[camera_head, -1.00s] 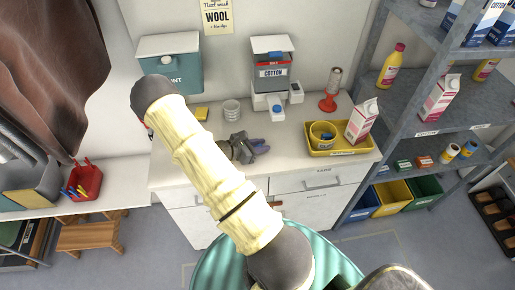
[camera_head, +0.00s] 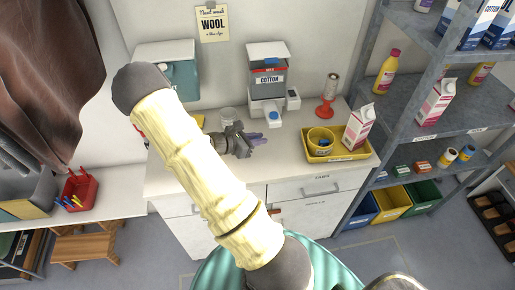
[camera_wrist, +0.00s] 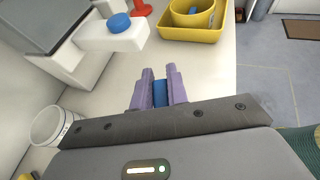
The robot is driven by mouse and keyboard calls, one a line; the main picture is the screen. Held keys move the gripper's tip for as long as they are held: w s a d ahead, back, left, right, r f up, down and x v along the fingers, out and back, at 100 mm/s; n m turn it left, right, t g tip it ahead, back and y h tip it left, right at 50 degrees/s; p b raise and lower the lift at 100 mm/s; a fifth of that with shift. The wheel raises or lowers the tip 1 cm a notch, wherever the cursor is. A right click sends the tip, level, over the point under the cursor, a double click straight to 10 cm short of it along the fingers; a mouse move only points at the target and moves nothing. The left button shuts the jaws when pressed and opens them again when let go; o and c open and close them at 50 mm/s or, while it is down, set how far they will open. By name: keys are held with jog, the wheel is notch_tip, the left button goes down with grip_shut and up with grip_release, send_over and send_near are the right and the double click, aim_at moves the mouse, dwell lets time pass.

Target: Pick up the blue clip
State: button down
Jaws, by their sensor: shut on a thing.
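My gripper (camera_wrist: 160,86) has its purple fingers shut on a small blue thing, the blue clip (camera_wrist: 160,94), which shows between them in the wrist view. Most of the clip is hidden by the fingers and the gripper body. In the head view my gripper (camera_head: 262,139) is over the white counter, left of the yellow tray, and the clip cannot be made out there. Whether the clip still touches the counter is hard to tell.
The yellow tray (camera_head: 341,157) holds a yellow pot (camera_head: 320,137) with something blue inside. A carton (camera_head: 358,128), red-based stand (camera_head: 325,110) and cotton dispenser (camera_head: 267,85) with a blue knob stand nearby. A white cup (camera_wrist: 55,124) is at the left in the wrist view. The counter front is bare.

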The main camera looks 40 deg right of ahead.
jog(key=shift+r, duration=1.35)
